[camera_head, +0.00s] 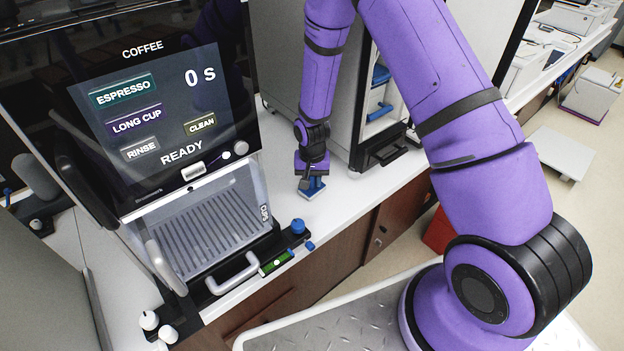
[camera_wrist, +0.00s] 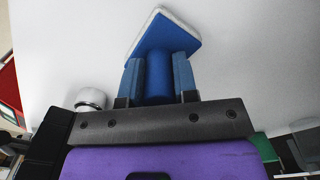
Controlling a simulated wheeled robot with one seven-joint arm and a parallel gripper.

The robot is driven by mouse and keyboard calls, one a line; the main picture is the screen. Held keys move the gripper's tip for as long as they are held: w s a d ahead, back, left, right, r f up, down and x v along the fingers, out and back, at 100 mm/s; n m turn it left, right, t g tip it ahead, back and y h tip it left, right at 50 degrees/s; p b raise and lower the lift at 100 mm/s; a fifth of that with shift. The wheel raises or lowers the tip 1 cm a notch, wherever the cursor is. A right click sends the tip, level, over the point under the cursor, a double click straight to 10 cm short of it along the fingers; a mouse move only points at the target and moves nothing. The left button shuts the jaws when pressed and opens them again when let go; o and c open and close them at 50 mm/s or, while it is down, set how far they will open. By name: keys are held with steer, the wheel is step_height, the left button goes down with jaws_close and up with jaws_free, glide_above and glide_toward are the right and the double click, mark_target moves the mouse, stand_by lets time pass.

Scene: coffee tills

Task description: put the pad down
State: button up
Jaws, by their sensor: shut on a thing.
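The pad (camera_head: 311,190) is a blue block with a blue handle, on the white counter (camera_head: 345,205) or just above it. I cannot tell whether it touches the counter. In the wrist view the pad (camera_wrist: 167,36) shows a blue top and a white edge layer. My gripper (camera_head: 311,179) points down over the pad. In the wrist view my gripper (camera_wrist: 158,72) is shut on the pad's round handle, one blue finger on each side.
The coffee machine (camera_head: 205,235) stands left, with READY on its screen and a ribbed drip tray. A blue knob (camera_head: 298,226) is at its front corner. A grey cabinet (camera_head: 285,60) stands behind my gripper.

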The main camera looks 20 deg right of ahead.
steer(key=shift+f, duration=0.15)
steer(key=o, duration=0.8)
steer(key=shift+o, duration=0.2)
steer(key=r, duration=1.1)
steer(key=shift+a, duration=0.25)
steer(key=s+d+r+n+t, duration=0.15)
steer(key=s+r, duration=0.25)
steer(key=r, duration=0.8)
steer(key=s+d+r+t, duration=0.1)
steer(key=s+d+r, duration=0.25)
steer(key=r, duration=0.75)
steer(key=s+d+r+n+t, duration=0.1)
steer(key=s+r, duration=0.5)
steer(key=s, duration=0.5)
steer(key=s+d+r+n+t, duration=0.1)
steer(key=s+r, duration=0.5)
steer(key=s, duration=0.4)
steer(key=shift+s+d+r+n+t, duration=0.2)
steer(key=shift+s+r+n+t, duration=0.05)
steer(key=shift+s+n+t, duration=0.1)
